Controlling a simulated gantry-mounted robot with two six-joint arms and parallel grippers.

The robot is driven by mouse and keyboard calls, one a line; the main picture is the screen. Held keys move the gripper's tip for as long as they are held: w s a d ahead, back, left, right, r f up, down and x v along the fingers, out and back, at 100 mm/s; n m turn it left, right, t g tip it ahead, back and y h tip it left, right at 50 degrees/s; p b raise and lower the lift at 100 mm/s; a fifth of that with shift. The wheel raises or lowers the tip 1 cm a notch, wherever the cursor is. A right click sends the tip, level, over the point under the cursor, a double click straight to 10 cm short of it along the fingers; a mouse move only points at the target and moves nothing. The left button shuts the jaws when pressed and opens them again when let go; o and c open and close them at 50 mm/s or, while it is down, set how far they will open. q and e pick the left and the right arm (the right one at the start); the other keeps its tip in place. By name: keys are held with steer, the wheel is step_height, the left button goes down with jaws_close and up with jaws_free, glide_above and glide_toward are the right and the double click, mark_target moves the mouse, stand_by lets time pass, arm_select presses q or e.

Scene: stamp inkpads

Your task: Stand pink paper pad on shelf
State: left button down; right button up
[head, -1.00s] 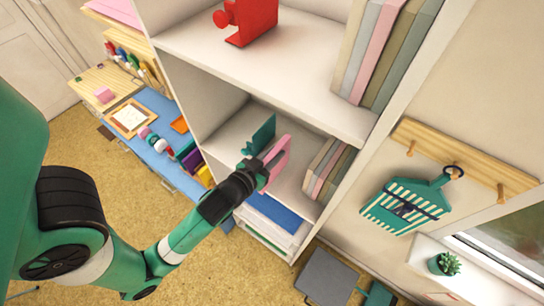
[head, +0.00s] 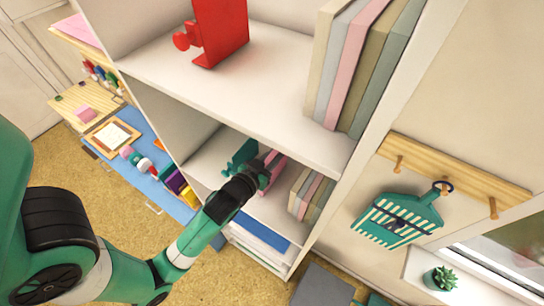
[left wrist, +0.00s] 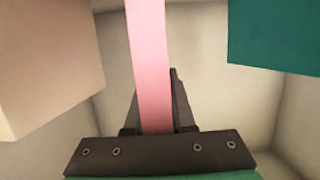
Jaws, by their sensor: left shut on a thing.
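The pink paper pad (head: 276,168) is upright in the lower compartment of the white shelf (head: 185,90). My left gripper (head: 262,176) is shut on it. In the left wrist view the pad (left wrist: 151,65) runs edge-on between the two fingers (left wrist: 153,110). Whether the pad's bottom touches the shelf board is hidden by the gripper. My right gripper is not in view.
A teal bookend (head: 239,158) stands left of the pad and shows in the left wrist view (left wrist: 275,35). Several upright pads (head: 309,193) stand to the right, with a gap between. A red bookend (head: 220,32) and more pads are on the board above.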

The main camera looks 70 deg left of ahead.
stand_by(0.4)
arm_select(q)
steer(key=c, duration=0.7)
jaws_free()
